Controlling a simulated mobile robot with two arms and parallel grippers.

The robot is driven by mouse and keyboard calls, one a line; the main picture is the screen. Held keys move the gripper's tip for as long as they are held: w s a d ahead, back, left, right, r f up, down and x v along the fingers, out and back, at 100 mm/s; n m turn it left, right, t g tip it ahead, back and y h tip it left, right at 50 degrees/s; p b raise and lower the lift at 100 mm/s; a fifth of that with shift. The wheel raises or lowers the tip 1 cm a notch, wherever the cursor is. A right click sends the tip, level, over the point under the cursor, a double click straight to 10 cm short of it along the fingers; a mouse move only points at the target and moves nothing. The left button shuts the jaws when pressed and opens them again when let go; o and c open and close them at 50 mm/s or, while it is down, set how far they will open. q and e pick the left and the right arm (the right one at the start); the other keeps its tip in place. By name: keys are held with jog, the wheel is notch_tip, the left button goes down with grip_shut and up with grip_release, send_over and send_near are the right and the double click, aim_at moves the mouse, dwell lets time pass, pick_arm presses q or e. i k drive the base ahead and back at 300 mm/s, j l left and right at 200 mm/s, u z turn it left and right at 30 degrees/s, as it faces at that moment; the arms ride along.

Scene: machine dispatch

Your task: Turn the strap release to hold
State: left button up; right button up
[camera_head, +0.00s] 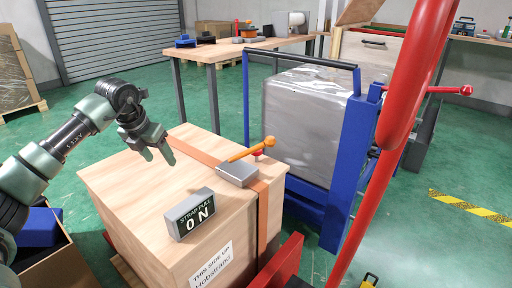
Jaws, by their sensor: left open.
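The strap release is a grey metal block (237,174) on top of a wooden crate (133,185), on an orange strap (262,222) that runs over the crate. An orange lever (250,149) with a round knob rises from the block and points to the right. A small red part shows just behind the lever. My right gripper is not in view.
A blue frame (340,165) with a wrapped silver load (307,115) stands right of the crate. A thick red bar (415,75) crosses the right side in the foreground. A wooden table (215,52) stands behind. Green floor is free at the back left.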

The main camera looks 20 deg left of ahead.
aim_at(257, 154)
jog(key=i+l, duration=0.8)
jog(key=l, duration=0.15)
